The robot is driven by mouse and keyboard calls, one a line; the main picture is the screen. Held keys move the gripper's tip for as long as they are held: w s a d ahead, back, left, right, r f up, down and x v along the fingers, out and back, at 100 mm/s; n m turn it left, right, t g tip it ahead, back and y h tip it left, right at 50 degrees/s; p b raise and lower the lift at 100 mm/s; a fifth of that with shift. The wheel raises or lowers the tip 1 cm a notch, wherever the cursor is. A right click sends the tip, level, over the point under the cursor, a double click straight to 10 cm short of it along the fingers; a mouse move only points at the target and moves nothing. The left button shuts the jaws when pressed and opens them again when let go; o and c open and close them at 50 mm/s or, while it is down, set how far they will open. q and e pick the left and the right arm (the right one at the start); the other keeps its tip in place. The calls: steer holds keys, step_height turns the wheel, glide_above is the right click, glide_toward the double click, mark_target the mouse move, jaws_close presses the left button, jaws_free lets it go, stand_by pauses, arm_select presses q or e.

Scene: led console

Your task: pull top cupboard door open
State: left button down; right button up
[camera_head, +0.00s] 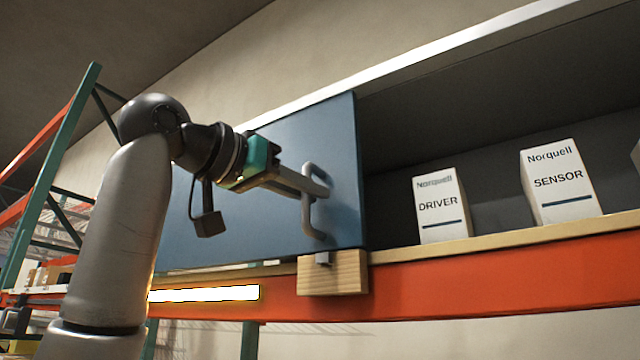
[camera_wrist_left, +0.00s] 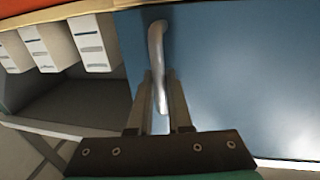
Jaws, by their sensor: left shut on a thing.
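The blue cupboard door (camera_head: 300,150) covers the left part of the top cupboard, and the right part stands open. A grey bar handle (camera_head: 309,215) sits near the door's right edge. My left gripper (camera_head: 318,186) is shut on the handle. The left wrist view shows the handle (camera_wrist_left: 156,45) between the two fingers (camera_wrist_left: 160,88), with the blue door (camera_wrist_left: 235,70) behind it. My right gripper is in neither view.
White boxes marked DRIVER (camera_head: 440,209) and SENSOR (camera_head: 559,182) stand on the open shelf. An orange beam (camera_head: 480,267) runs below, with a wooden block (camera_head: 332,274) under the door's right edge. A lit strip (camera_head: 205,294) is at lower left.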

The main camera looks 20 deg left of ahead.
arm_select(q)
steer(key=shift+a, duration=0.2)
steer(key=c, duration=0.8)
jaws_free()
steer(key=shift+c, duration=0.2)
steer(key=b+v, duration=0.4)
steer(key=v, duration=1.1)
